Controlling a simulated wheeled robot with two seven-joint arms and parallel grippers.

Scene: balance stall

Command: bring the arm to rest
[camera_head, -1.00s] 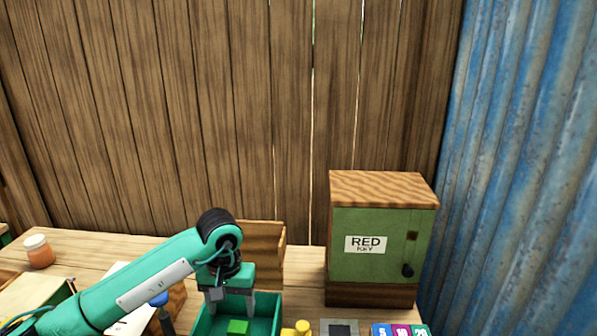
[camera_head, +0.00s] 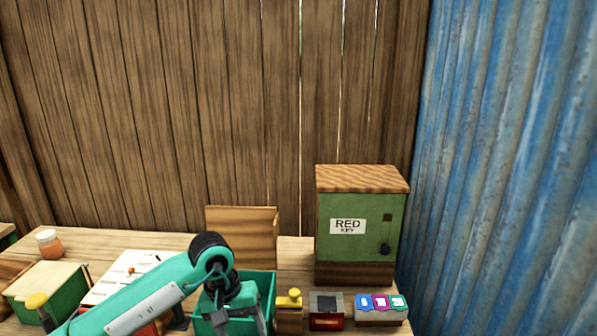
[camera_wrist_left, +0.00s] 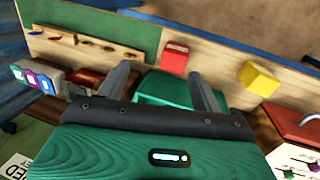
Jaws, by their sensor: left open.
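My left arm (camera_head: 150,303) comes in from the lower left in the head view and bends down at a dark joint. My left gripper (camera_wrist_left: 160,85) is open, with its two fingers apart in the left wrist view and nothing seen held between them. In the head view the gripper hangs in front of the teal tray (camera_head: 265,287) and hides much of its inside. I cannot tell how far it is above the tray. My right gripper is not in view.
A green cabinet (camera_head: 358,235) labelled RED KEY stands right of the tray. An orange jar (camera_head: 49,243) and a green box (camera_head: 48,289) are at left.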

